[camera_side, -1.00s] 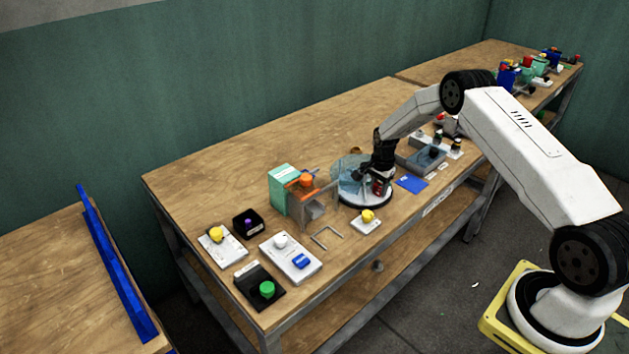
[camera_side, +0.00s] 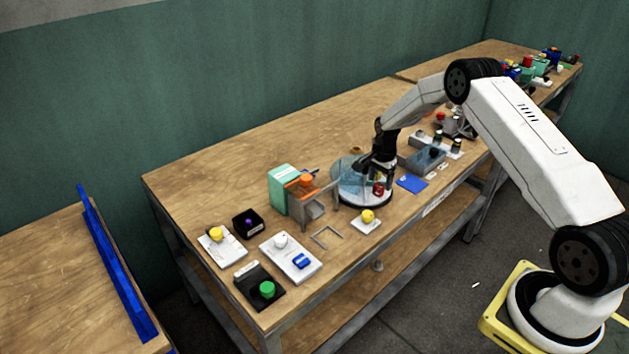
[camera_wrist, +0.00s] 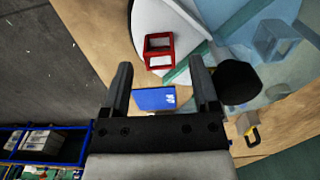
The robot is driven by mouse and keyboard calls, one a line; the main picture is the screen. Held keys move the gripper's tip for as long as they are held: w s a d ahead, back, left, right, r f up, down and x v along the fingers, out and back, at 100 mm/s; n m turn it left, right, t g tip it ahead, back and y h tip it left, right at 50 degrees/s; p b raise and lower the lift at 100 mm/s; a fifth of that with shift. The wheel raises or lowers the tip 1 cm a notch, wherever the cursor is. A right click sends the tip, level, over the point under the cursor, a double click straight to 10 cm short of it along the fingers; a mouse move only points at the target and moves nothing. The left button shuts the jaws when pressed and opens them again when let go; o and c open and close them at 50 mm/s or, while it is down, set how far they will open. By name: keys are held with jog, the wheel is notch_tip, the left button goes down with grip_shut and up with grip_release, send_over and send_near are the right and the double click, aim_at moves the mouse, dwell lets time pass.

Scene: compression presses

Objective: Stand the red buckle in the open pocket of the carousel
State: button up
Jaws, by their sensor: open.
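The red buckle (camera_side: 378,190) is an open rectangular frame on the white base of the round carousel (camera_side: 368,202), on the side nearest my arm. In the wrist view the buckle (camera_wrist: 148,52) is in the uncovered section of the carousel (camera_wrist: 150,16), beside a greenish divider. It seems to stand upright. My gripper (camera_side: 370,170) is just above and beside it. In the wrist view my gripper (camera_wrist: 160,64) is open, with its two fingers apart and the buckle showing free beyond the gap between them. A clear bluish cover hides part of the carousel.
A blue card (camera_side: 411,184) lies right of the carousel. A yellow knob on a white plate (camera_side: 367,218) is in front. A green and orange press (camera_side: 291,190) stands left. A grey block (camera_side: 425,158) is behind on the right. Bare bench lies toward the wall.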

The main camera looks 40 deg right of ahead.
aim_at(378, 187)
notch_tip(378, 187, up, 9)
dwell(0.5)
dwell(0.4)
jog(key=s+a+r+n+t, duration=0.1)
jog(key=s+a+r+n, duration=0.35)
jog(key=a, duration=0.25)
jog(key=s+a+r+n, duration=0.3)
jog(key=a+n, duration=0.2)
jog(key=a, duration=0.3)
jog(key=s+a+n, duration=0.4)
jog(key=s, duration=0.3)
jog(key=s+a+n+t, duration=0.1)
jog(key=s+a+n, duration=0.3)
jog(key=s, duration=0.4)
jog(key=shift+a+r+t, duration=0.3)
jog(key=shift+a+r, duration=0.15)
jog(key=shift+a, duration=0.3)
jog(key=shift+n, duration=0.25)
